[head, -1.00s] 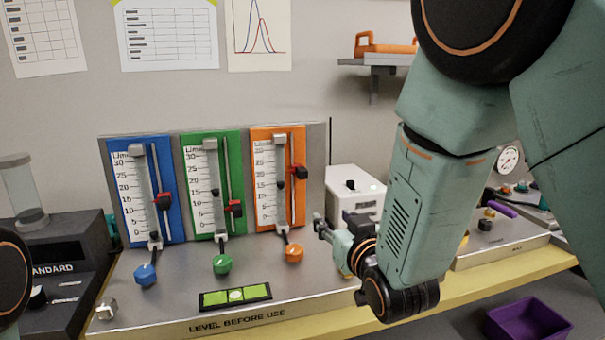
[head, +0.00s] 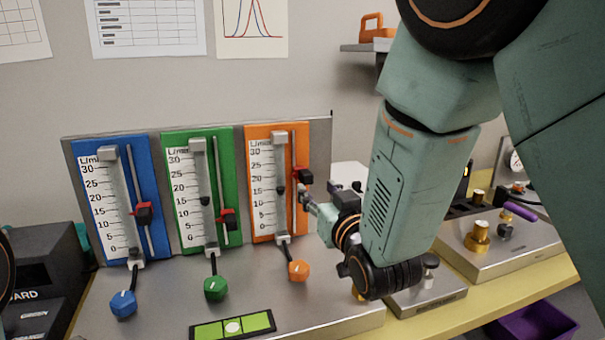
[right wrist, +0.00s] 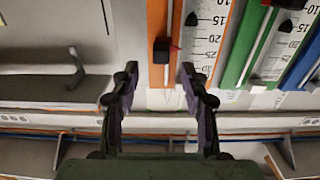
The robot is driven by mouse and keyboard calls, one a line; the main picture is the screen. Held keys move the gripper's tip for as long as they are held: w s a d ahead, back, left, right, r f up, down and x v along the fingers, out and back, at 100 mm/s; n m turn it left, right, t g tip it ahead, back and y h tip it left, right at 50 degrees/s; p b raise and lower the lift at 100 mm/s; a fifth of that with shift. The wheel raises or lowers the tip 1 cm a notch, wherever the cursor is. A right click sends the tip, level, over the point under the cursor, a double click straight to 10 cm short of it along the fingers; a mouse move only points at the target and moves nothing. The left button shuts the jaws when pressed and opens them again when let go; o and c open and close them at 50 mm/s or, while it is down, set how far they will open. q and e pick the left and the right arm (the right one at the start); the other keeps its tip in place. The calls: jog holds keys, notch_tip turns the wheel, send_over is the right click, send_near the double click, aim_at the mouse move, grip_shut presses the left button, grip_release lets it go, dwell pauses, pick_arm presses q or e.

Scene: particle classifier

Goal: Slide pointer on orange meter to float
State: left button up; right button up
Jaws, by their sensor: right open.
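The orange meter (head: 262,138) stands at the right of three meters on a grey panel. Its pointer (head: 305,177), a dark block with a red tip, sits on the rail at the right of the scale. Its float (head: 281,196), a small dark cone in the clear tube, sits lower than the pointer. My right gripper (head: 305,196) is open and empty, just below and right of the pointer. In the right wrist view, which shows the meter upside down, the pointer (right wrist: 161,50) lies ahead of the gap between the open fingers (right wrist: 160,72). My left gripper is out of view.
The green meter (head: 199,140) and blue meter (head: 108,170) stand to the left. An orange knob (head: 298,270) sits below the orange meter. A green level (head: 232,326) lies at the front. A device with a brass knob (head: 478,237) is at the right.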

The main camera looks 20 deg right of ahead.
aim_at(310, 181)
jog(key=shift+w+d, duration=0.15)
jog(key=shift+w, duration=0.05)
jog(key=shift+w+a+r, duration=0.15)
jog(key=shift+w+a, duration=0.05)
jog(key=shift+a, duration=0.05)
jog(key=w, duration=0.5)
jog(key=shift+w+f+b, duration=0.2)
jog(key=shift+w+b, duration=0.15)
jog(key=shift+w, duration=0.05)
jog(key=shift+w+a+r, duration=0.2)
jog(key=shift+w+r, duration=0.05)
jog(key=shift+w, duration=0.1)
jog(key=shift+w+d+f, duration=0.1)
jog(key=shift+w+d, duration=0.05)
jog(key=shift+w, duration=0.05)
jog(key=shift+s, duration=0.15)
jog(key=c, duration=0.5)
grip_shut()
